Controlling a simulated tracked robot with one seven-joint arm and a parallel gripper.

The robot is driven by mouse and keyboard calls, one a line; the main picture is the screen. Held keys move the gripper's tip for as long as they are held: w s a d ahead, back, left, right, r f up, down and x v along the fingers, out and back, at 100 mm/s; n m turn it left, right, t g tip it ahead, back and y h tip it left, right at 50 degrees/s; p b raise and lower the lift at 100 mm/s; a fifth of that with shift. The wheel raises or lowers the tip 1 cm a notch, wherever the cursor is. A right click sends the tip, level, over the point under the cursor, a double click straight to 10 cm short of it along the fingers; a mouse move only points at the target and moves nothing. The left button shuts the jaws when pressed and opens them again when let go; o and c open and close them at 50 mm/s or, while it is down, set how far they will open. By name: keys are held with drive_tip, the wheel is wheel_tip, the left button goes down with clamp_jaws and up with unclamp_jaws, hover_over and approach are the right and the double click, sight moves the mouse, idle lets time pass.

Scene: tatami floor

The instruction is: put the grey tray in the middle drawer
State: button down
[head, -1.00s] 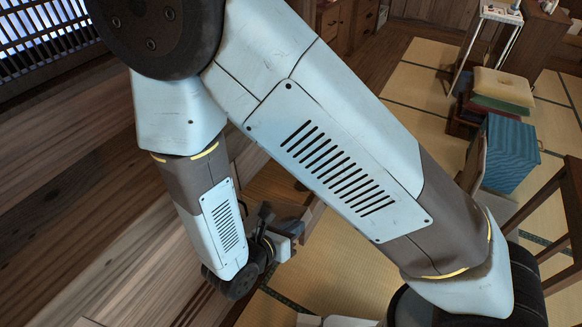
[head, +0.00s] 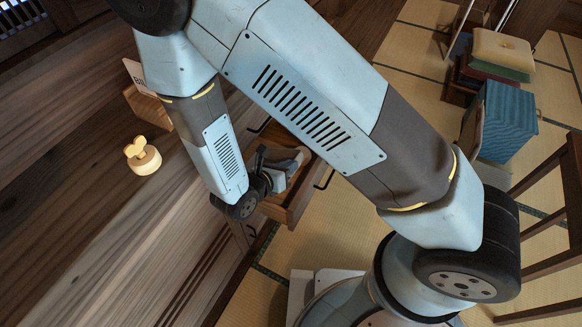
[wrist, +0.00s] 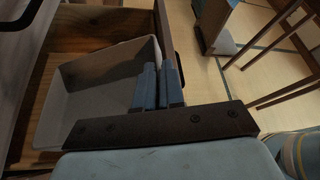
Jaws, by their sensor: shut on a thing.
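The grey tray (wrist: 85,95) is tilted inside an open wooden drawer (wrist: 25,130) in the wrist view. My gripper (wrist: 160,85) is shut on the tray's right wall, close to the drawer's handle side. In the head view the open drawer (head: 298,203) juts from the cabinet below my forearm, and a small part of the tray (head: 297,158) shows beside my gripper (head: 277,172). Much of the tray is hidden there by my arm. I cannot tell whether the tray rests on the drawer's bottom, or which drawer level this is.
Stacked cushions (head: 500,55) and a blue box (head: 508,118) stand on the tatami to the right. A dark wooden frame (head: 545,190) stands at the far right.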

drive_tip(key=w+f, duration=0.6)
drive_tip(key=shift+d+f, duration=0.2)
drive_tip(key=shift+d, duration=0.05)
drive_tip(key=shift+w+f, duration=0.15)
drive_tip(key=shift+f, duration=1.45)
drive_tip(key=shift+f, duration=0.1)
drive_tip(key=c, duration=1.2)
unclamp_jaws()
drive_tip(key=shift+c, duration=0.2)
drive_tip(key=v, duration=1.2)
